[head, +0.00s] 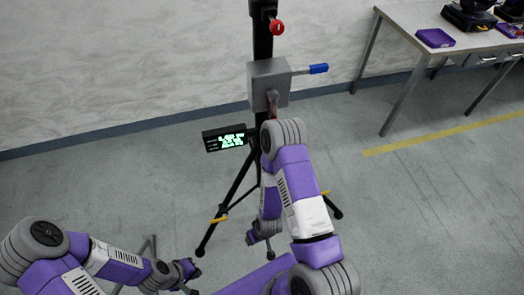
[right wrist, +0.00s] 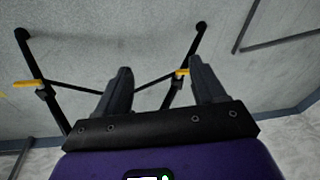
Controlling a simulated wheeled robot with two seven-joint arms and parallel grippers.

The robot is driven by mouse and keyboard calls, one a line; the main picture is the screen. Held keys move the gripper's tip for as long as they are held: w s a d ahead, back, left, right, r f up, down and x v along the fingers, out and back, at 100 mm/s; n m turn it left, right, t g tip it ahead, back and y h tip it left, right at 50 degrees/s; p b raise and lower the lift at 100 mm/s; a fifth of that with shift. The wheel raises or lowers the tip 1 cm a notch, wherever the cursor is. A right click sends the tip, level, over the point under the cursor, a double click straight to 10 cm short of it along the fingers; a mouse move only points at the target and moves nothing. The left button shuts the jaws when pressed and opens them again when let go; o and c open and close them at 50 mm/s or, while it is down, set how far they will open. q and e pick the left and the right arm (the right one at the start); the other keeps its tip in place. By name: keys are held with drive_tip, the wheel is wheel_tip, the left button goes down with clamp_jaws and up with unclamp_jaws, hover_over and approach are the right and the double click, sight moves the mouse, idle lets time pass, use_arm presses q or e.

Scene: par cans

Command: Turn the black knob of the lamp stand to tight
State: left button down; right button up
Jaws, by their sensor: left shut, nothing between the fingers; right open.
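The lamp stand (head: 262,45) is a black upright pole on a tripod. A grey box (head: 268,84) with a blue-handled crank (head: 318,69) is fixed to the pole. A red knob (head: 277,27) sits higher up. I cannot make out the black knob; my right arm covers part of the pole below the box. My left gripper (head: 190,272) is shut and empty, low and left of the tripod. My right gripper is open in the right wrist view (right wrist: 161,85), with nothing between its fingers; tripod legs (right wrist: 92,88) show beyond them.
A black display with green lettering (head: 231,139) is beside the pole; its text is unreadable. Tripod legs with yellow clips (head: 219,219) spread over the grey floor. A white table (head: 408,22) with a purple tray (head: 435,38) stands back right.

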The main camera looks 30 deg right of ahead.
drive_tip(key=w+d+f+n+t+h+b, duration=0.1)
drive_tip(key=w+d+f+n+h, duration=0.15)
drive_tip(key=d, duration=0.35)
drive_tip(key=w+d+f+n+t+h+b, duration=0.1)
drive_tip(key=d+f+n+t+h, duration=0.1)
drive_tip(key=d+f+n, duration=0.25)
drive_tip(key=w+d+r+n+t+h+b, duration=0.2)
drive_tip(key=w+d+n+t+h, duration=0.2)
drive_tip(key=w+d+n, duration=0.4)
drive_tip(key=w+r+n+t+y+b, duration=0.1)
drive_tip(key=w+r+n+t, duration=0.2)
drive_tip(key=w+n, duration=0.1)
drive_tip(key=w+r+n+t+y+b, duration=0.1)
drive_tip(key=w+r+n+t, duration=0.2)
drive_tip(key=w, duration=0.4)
drive_tip(key=w+d+r+n+t+y+b, duration=0.1)
drive_tip(key=w+r+n+t, duration=0.1)
drive_tip(key=w+n, duration=0.3)
drive_tip(key=shift+w+d+r+n+t+b, duration=0.1)
drive_tip(key=shift+w+r+n+t+b, duration=0.25)
drive_tip(key=shift+r, duration=0.3)
drive_tip(key=c, duration=1)
drive_tip(key=shift+c, duration=0.2)
